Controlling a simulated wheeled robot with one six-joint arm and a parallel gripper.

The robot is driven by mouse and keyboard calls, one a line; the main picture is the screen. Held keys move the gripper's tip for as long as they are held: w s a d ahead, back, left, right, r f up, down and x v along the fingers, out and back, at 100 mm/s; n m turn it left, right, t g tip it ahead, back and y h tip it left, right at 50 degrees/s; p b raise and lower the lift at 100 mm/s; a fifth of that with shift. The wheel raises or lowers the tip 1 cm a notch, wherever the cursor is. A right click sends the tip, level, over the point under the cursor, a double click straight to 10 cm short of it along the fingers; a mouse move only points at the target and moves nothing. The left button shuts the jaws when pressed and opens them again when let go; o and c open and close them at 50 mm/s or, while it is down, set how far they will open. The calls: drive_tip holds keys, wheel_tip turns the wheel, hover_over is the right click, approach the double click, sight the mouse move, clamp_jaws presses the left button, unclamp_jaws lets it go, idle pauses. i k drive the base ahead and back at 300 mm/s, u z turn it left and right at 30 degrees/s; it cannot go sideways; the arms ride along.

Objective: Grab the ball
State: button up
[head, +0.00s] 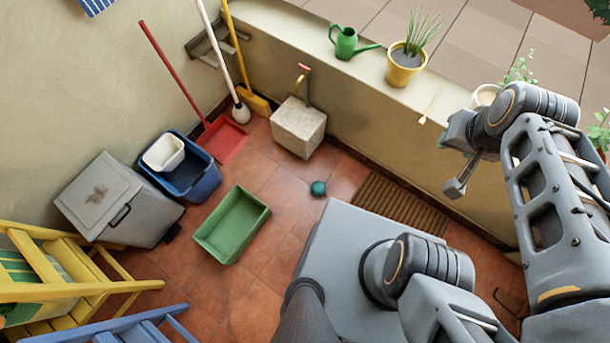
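The ball (318,188) is small and dark teal. It lies on the red tiled floor in the head view, to the right of the green tray and near the brown slatted mat. Nothing covers it. My gripper (457,170) is at the end of my arm on the right of the picture, up and well apart from the ball. I see no object held in it, but its fingers show too small and side-on to tell whether they are open or shut.
A green tray (233,224), stone block (299,127), red dustpan (222,141) and slatted mat (385,204) surround the ball. A blue tub (206,184), grey bin (118,200) and yellow chair (45,292) stand left. The low wall (365,125) bears pots. Bare tiles surround the ball.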

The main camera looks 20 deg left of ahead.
sight(318, 188)
drive_tip(key=u, duration=0.8)
drive_tip(key=k, duration=0.3)
drive_tip(key=z, duration=1.35)
drive_tip(key=i, duration=0.95)
drive_tip(key=u, duration=4.3)
